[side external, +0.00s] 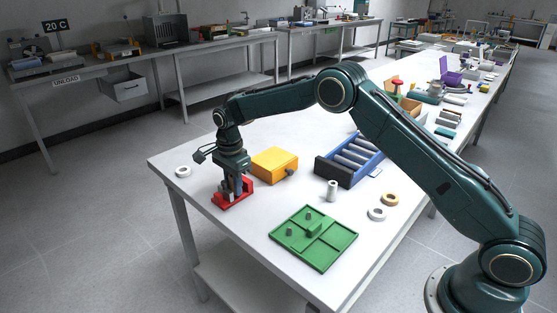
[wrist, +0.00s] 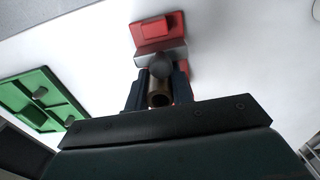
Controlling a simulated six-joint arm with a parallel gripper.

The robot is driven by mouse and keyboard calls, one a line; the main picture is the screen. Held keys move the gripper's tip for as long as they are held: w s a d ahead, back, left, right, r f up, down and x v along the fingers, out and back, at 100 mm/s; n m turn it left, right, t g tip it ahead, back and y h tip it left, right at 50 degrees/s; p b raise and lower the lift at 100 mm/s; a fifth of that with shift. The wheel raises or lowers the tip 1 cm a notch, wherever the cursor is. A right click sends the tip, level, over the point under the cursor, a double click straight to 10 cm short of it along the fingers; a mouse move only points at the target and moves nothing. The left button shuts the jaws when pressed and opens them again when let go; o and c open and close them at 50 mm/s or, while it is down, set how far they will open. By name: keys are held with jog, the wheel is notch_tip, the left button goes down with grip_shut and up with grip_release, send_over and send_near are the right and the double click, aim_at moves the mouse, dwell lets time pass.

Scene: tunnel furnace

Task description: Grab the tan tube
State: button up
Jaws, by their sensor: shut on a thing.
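The tan tube (wrist: 159,99) shows end-on in the wrist view as a brownish open round end between the two dark fingers of my gripper (wrist: 160,88). My gripper is shut on it. A dark grey rounded piece (wrist: 161,66) sits just beyond the tube, in front of a red fixture (wrist: 152,30) with a grey block. In the side view my gripper (side external: 236,188) points down over the red fixture (side external: 232,203) near the left end of the table. The fingers hide most of the tube there.
A yellow box (side external: 275,164) stands just right of my gripper, with a blue roller rack (side external: 375,166) beyond. A green tray (side external: 340,247) lies nearer the front. A pale cylinder (side external: 332,190), a tan ring (side external: 390,199) and white rings (side external: 376,214) (side external: 183,171) lie on the table.

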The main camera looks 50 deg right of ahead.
jog(key=shift+s+r, duration=0.55)
jog(key=s+r, duration=0.6)
jog(key=s, duration=0.6)
jog(key=shift+s+r, duration=0.1)
